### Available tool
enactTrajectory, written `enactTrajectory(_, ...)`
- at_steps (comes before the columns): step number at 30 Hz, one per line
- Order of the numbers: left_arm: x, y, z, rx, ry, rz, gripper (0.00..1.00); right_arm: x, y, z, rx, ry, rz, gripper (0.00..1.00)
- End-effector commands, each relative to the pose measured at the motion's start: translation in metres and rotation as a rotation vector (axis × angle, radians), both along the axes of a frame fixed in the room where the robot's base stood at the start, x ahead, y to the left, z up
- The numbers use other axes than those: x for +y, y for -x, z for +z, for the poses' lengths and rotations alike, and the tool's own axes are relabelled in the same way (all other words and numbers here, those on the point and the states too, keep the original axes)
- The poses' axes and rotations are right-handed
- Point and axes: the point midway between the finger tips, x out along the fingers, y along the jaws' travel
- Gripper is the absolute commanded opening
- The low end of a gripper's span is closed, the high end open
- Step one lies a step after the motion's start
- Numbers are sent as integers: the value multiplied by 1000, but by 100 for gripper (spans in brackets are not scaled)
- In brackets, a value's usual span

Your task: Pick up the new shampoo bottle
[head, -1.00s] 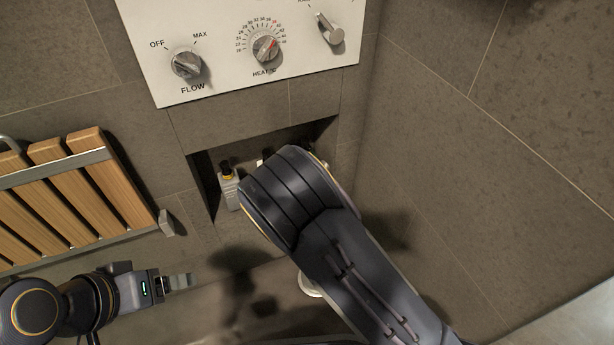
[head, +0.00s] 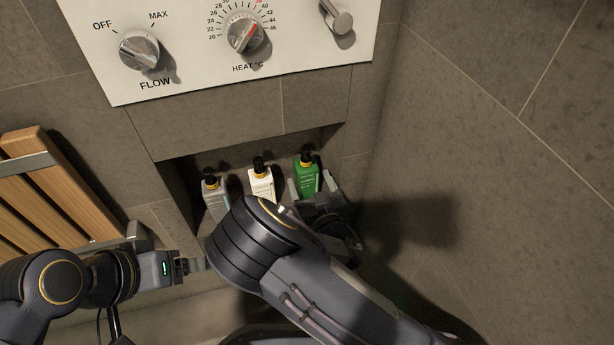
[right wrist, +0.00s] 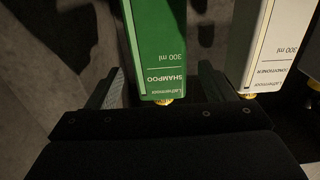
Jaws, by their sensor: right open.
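The green shampoo bottle (head: 306,174) with a black and yellow pump top stands upright at the right end of the wall niche. In the right wrist view its label reads SHAMPOO 300 ml (right wrist: 160,50). My right gripper (head: 314,190) is open at the niche, with one finger on each side of the green bottle. In the right wrist view its fingers (right wrist: 157,88) flank the bottle with visible gaps. My left gripper (head: 196,265) is at the lower left, away from the bottles; its jaw opening is unclear.
A white conditioner bottle (head: 262,184) stands left of the green one, close to my right gripper. A grey bottle (head: 213,194) is at the niche's left end. A control panel (head: 190,70) is above. A wooden slatted seat (head: 60,190) is at the left.

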Motion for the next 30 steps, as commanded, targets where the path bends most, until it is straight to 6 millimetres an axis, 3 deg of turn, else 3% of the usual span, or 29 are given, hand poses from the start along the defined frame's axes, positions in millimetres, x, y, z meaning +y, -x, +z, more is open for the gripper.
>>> enactTrajectory(6, 0, 0, -12, 0, 0, 0, 72, 9, -26, 1, -1, 0, 0, 75)
enactTrajectory(14, 0, 0, -12, 0, 0, 0, 72, 9, -29, 2, 1, 0, 0, 75)
enactTrajectory(27, 0, 0, -12, 0, 0, 0, 72, 9, -28, 2, 1, 0, 0, 19)
enactTrajectory(30, 0, 0, -12, 0, 0, 0, 72, 9, -29, 3, -2, -1, 0, 16)
